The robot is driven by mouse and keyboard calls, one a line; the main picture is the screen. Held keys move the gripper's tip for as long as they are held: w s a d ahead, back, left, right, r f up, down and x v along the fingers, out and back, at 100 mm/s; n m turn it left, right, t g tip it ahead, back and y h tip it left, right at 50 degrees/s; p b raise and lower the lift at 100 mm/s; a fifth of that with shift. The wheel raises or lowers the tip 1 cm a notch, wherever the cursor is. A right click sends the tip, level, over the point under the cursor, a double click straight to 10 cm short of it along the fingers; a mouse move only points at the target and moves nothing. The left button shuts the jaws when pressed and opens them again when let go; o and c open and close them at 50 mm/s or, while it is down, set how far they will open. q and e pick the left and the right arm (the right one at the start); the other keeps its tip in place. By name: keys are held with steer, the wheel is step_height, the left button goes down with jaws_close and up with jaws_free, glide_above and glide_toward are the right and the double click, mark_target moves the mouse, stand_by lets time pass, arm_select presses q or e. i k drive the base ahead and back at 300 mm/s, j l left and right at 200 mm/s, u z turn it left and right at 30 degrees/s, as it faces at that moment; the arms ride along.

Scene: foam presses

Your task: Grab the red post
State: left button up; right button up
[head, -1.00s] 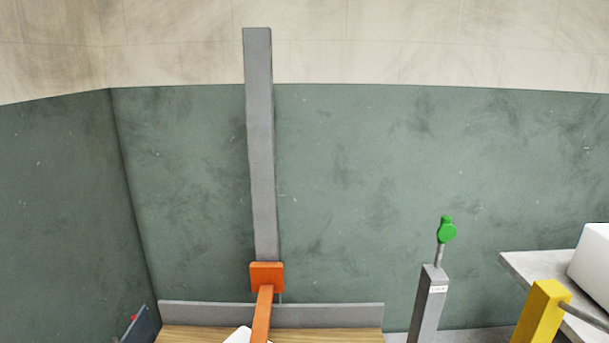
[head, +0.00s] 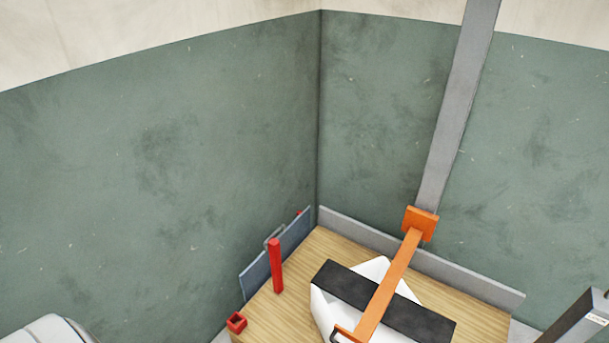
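A red post (head: 276,266) stands upright near the left edge of the wooden table (head: 262,313) in the head view. A short hollow red square piece (head: 237,322) sits at the table's front left corner, apart from the post. A blue-grey panel (head: 257,279) with a grey handle stands just behind the post. Neither of my grippers shows in the view.
A tall grey column (head: 458,110) carries an orange arm (head: 389,284) over the table. Under it are a black bar (head: 384,300) and white foam-like pieces (head: 374,269). A grey back rail (head: 420,262) edges the table. Green walls meet in a corner behind.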

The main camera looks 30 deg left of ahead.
mark_target(273, 244)
steer(key=u, duration=1.2)
